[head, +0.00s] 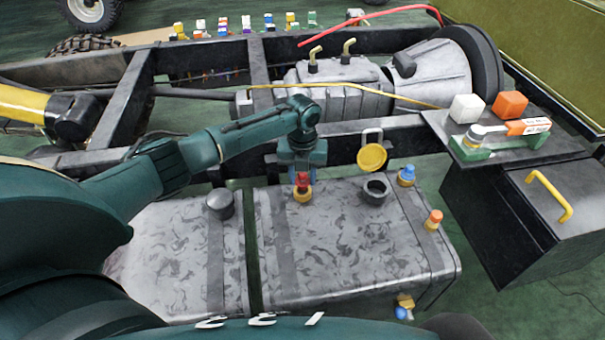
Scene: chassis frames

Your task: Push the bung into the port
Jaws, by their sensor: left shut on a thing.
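A red bung (302,179) is between the fingertips of my left gripper (302,173). It stands upright in line with a yellow port (302,194) on top of the grey mottled tank (335,255). The bung's lower end meets the port's mouth in the picture; how deep it sits is hidden. My left gripper points down and is shut on the bung. Two other yellow fittings on the tank carry a blue plug (407,171) and an orange plug (435,216). My right gripper is not in view.
A black filler neck (375,190) stands open right of the port, its yellow cap (372,157) raised behind it. A dark round cap (220,203) is on the tank's left part. A shelf (467,152) holds white and orange blocks. The chassis rail runs behind the tank.

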